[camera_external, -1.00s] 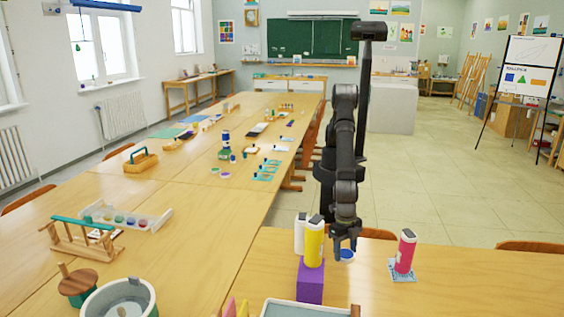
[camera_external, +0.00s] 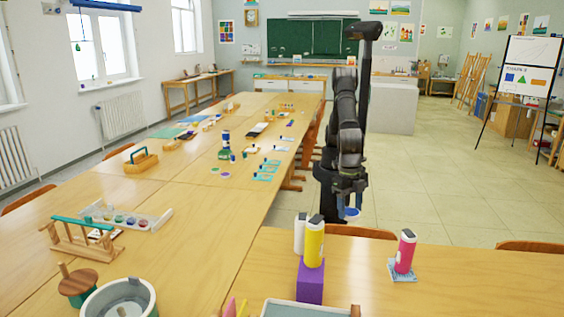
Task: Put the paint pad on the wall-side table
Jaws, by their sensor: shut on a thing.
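My gripper (camera_external: 350,207) is shut on a small round blue paint pad (camera_external: 351,213), held in the air just beyond the far edge of the near table (camera_external: 450,262). The fingers hide part of the pad. A narrow wooden table (camera_external: 205,78) stands along the window wall at the back left, with a few small things on it. A long wooden table (camera_external: 185,185) lies between it and my arm.
On the near table, a yellow bottle (camera_external: 314,246) stands on a purple block (camera_external: 310,284), with a white bottle (camera_external: 300,234) behind. A pink bottle (camera_external: 405,253) stands to the right. Paint cups (camera_external: 130,219) and several other art things crowd the long table.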

